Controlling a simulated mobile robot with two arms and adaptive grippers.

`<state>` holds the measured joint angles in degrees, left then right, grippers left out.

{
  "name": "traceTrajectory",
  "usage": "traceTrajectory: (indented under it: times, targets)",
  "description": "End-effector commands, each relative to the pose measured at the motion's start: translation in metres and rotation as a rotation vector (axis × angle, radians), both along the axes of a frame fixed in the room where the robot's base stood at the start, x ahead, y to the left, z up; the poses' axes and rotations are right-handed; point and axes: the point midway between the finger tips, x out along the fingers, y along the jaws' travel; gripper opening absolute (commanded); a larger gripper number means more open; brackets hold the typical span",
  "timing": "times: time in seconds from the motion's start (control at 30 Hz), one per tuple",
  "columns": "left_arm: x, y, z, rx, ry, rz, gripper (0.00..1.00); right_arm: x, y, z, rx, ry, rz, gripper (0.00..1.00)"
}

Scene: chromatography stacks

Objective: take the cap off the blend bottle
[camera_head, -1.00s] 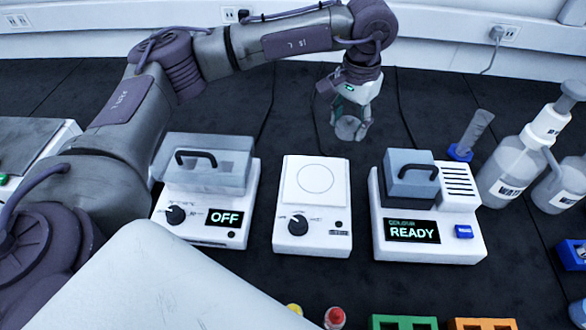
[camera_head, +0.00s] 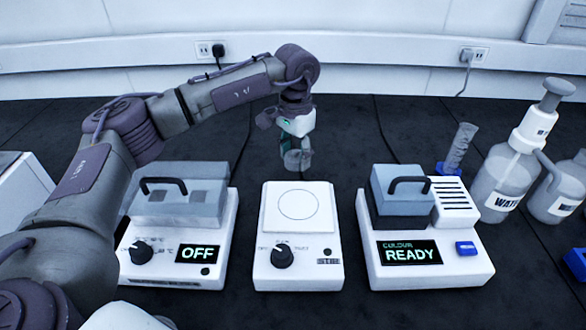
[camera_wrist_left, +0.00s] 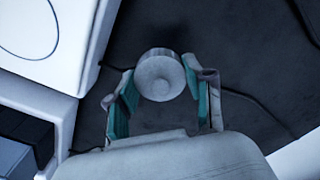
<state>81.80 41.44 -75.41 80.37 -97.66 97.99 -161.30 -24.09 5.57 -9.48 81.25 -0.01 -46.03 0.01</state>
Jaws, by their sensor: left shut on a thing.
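My left gripper (camera_head: 297,150) reaches over from the left and is shut on a round, pale grey, glassy piece (camera_head: 297,160), seen behind the middle device. My right gripper is not in view.
In front stand an OFF device (camera_head: 180,262) with a clear lid, a white plate device (camera_head: 272,275) and a READY device (camera_head: 430,275). A cylinder (camera_head: 460,148) and white pump bottles (camera_head: 503,180) stand right.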

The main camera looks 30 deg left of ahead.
Motion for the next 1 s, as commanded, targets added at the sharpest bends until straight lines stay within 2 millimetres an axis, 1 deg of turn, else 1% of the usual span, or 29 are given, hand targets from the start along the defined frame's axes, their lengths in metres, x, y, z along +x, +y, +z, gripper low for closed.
traceTrajectory:
  times: [0.03,0.17,0.3,0.4,0.57,0.8,0.83,0.97,1.0]
  targets:
    - [-0.001,0.003,-0.002,0.000,-0.001,0.000,0.10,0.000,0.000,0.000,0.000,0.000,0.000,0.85]
    - [-0.001,0.004,-0.010,0.000,0.000,-0.001,0.10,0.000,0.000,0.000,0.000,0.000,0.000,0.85]
    - [-0.002,0.004,-0.031,0.001,0.002,0.000,0.10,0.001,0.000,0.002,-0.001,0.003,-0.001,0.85]
    - [-0.002,0.004,-0.042,0.000,0.001,0.000,0.10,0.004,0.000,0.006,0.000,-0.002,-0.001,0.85]
    - [-0.001,0.004,-0.043,0.000,-0.001,0.000,0.10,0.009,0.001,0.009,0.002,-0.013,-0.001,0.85]
    - [-0.001,0.004,-0.046,0.000,-0.001,0.001,0.10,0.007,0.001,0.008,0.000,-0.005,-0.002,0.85]
    - [-0.001,0.004,-0.046,0.000,-0.001,0.001,0.54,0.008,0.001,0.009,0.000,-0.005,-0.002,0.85]
    - [-0.001,0.004,-0.045,0.000,-0.001,0.001,0.75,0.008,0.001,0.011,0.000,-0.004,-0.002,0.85]
    - [-0.001,0.004,-0.045,0.000,0.000,0.001,0.77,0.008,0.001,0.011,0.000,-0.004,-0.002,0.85]
